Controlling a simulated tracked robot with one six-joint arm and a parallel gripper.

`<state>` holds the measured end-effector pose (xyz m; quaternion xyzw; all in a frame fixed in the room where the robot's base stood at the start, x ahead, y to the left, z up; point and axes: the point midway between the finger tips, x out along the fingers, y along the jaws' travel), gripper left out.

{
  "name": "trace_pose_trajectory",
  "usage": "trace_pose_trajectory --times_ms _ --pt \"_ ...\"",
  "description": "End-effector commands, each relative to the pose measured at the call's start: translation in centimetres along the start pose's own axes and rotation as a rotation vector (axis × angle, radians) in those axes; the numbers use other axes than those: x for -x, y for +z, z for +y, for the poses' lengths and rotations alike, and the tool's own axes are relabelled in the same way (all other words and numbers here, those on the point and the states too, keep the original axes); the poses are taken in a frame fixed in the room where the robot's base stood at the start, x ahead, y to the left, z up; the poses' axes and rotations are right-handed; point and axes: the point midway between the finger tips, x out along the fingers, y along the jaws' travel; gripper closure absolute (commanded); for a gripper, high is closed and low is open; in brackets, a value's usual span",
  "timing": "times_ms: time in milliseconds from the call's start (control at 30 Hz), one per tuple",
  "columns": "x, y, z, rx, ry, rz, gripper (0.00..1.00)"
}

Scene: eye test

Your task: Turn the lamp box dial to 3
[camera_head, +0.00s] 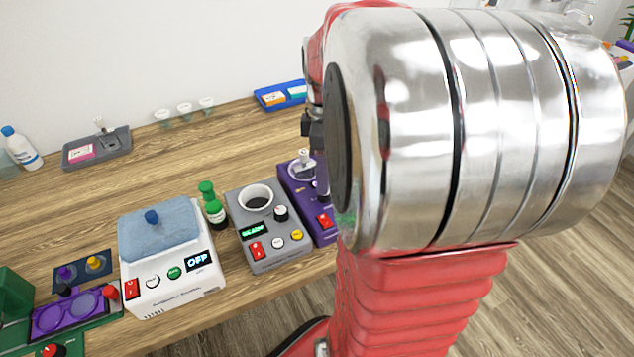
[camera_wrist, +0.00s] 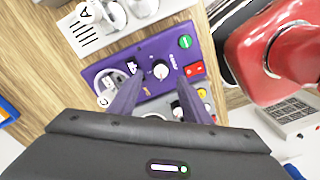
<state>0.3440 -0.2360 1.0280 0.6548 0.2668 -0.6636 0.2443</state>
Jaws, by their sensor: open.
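A purple box (camera_wrist: 150,50) with a white-topped round dial (camera_wrist: 161,71) lies under my gripper in the wrist view; it is likely the lamp box. The dial's setting is too small to read. A red rocker switch (camera_wrist: 194,69) and a green round button (camera_wrist: 185,42) sit beside the dial. My gripper (camera_wrist: 158,88) is open and empty, with its two fingers apart on either side of the dial in the picture; I see no contact. In the head view the purple box (camera_head: 294,190) is partly hidden behind my arm.
A grey box (camera_head: 280,262) with a dark well stands left of the purple box. Further left are a green bottle (camera_head: 214,212) and a white device (camera_head: 172,293) with a blue cover. A blue tray (camera_head: 266,105) lies at the back.

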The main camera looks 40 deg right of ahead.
Motion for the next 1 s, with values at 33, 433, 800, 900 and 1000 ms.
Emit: trace_pose_trajectory --times_ms 33,433,800,900,1000 --pt "-0.9 0.0 -0.1 0.0 -0.004 -0.001 0.56" --pt "-4.8 0.0 0.0 0.0 0.0 0.0 0.56" --pt "-4.8 0.0 0.0 -0.001 0.0 0.0 0.63" --pt "-4.8 0.0 0.0 -0.001 0.0 0.0 0.7" --pt "-4.8 0.1 0.0 -0.001 0.0 0.0 0.77"
